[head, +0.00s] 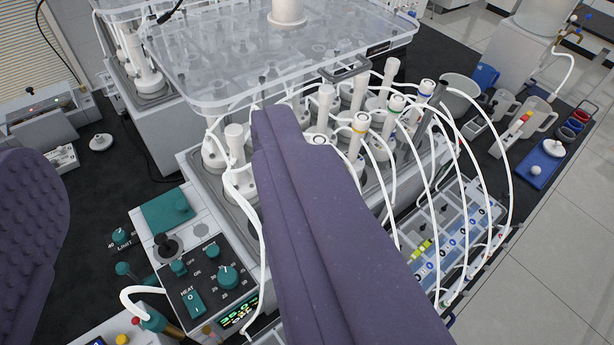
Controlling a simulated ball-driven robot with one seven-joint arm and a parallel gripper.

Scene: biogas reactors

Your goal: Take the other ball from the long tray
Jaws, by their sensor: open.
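A long blue tray (541,178) lies on the dark bench at the far right, near the bench edge. A white ball (554,147) sits on it, and a small white spot shows near its front end. My gripper (148,140) is open, with one padded purple finger at the left edge and the other across the middle of the view. Nothing shows held between the fingers. The tray and ball are well to the right of both fingers and apart from them. The right finger hides part of the reactor unit.
A reactor unit with several white-capped vessels and looping white tubes (509,150) stands between my gripper and the tray. A clear raised plate (260,65) is above it. Grey jugs (536,116) and small coloured cups (577,120) stand by the tray. A control panel (205,280) is in front.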

